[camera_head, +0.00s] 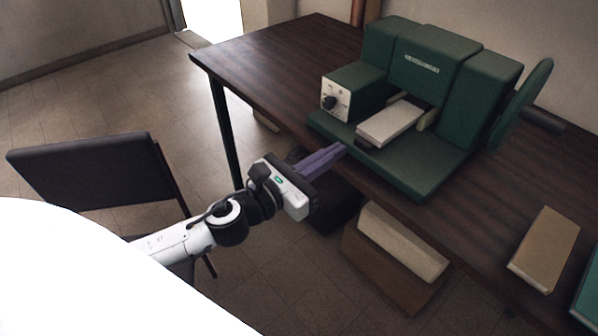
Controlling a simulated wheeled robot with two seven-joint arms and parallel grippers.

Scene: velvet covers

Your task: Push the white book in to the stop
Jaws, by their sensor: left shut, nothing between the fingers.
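The white book (389,122) lies flat on the bed of a green machine (420,165), with its far end between the machine's upright blocks. A small dark piece shows at its near end. My left gripper (343,149) is shut and empty, its purple-grey fingers pointing at the machine's front edge. The fingertips are just short of the book's near end, to its lower left. I cannot tell whether they are above the bed or level with it. My right gripper is out of view.
The machine stands on a dark wooden table (270,65) and has a control knob box (337,98) on its left. A tan book (545,248) and a teal one (588,295) lie at right. Below are boxes (400,243); a black chair (85,175) stands left.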

